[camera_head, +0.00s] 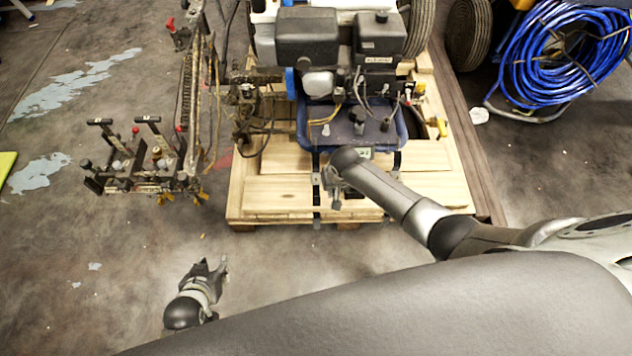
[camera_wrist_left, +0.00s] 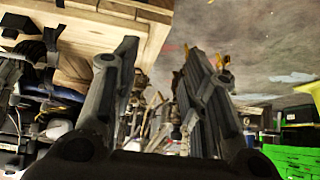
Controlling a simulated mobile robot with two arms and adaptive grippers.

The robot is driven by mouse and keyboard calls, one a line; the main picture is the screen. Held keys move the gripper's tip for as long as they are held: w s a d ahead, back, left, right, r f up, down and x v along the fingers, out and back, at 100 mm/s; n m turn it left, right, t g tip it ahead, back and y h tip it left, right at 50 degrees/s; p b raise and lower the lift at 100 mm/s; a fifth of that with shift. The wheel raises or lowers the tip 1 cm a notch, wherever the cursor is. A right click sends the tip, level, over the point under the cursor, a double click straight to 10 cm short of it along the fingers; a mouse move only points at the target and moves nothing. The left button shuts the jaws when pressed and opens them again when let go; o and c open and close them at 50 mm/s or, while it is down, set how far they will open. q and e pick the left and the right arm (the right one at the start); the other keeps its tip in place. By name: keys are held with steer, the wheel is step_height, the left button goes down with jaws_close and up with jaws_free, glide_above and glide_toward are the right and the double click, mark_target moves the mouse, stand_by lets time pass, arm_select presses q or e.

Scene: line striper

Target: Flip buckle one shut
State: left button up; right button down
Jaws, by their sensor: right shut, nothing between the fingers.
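Black straps run down the front of the wooden pallet (camera_head: 281,192); one strap (camera_head: 316,190) hangs just left of my right gripper (camera_head: 336,197). Any buckle on it is too small and partly hidden behind my arm, so I cannot tell if it is open or shut. My right gripper is shut and empty at the pallet's front, close to that strap. My left gripper (camera_head: 215,272) is low over the floor, in front and left of the pallet, apart from it. In the left wrist view, its fingers (camera_wrist_left: 160,75) are spread with nothing between them.
The line striper's engine (camera_head: 330,45) sits on the pallet. A metal bracket assembly with levers (camera_head: 140,165) stands at the left. A coiled blue hose (camera_head: 565,55) lies at the back right. The floor (camera_head: 90,260) at the front left is clear.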

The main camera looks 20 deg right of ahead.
steer(key=w+a+r+b, duration=0.2)
steer(key=w+r+b, duration=0.3)
steer(key=w+b, duration=0.15)
step_height(320, 180, up, 5)
steer(key=m+h+b, duration=0.1)
steer(key=b, duration=0.2)
glide_above(316, 176)
arm_select(q)
step_height(316, 176, up, 15)
steer(key=w+t, duration=0.3)
steer(key=t, duration=0.1)
steer(key=shift+d+h, duration=0.4)
steer(key=shift+d, duration=0.05)
arm_select(e)
steer(key=shift+s+a+r, duration=0.1)
steer(key=shift+s, duration=0.05)
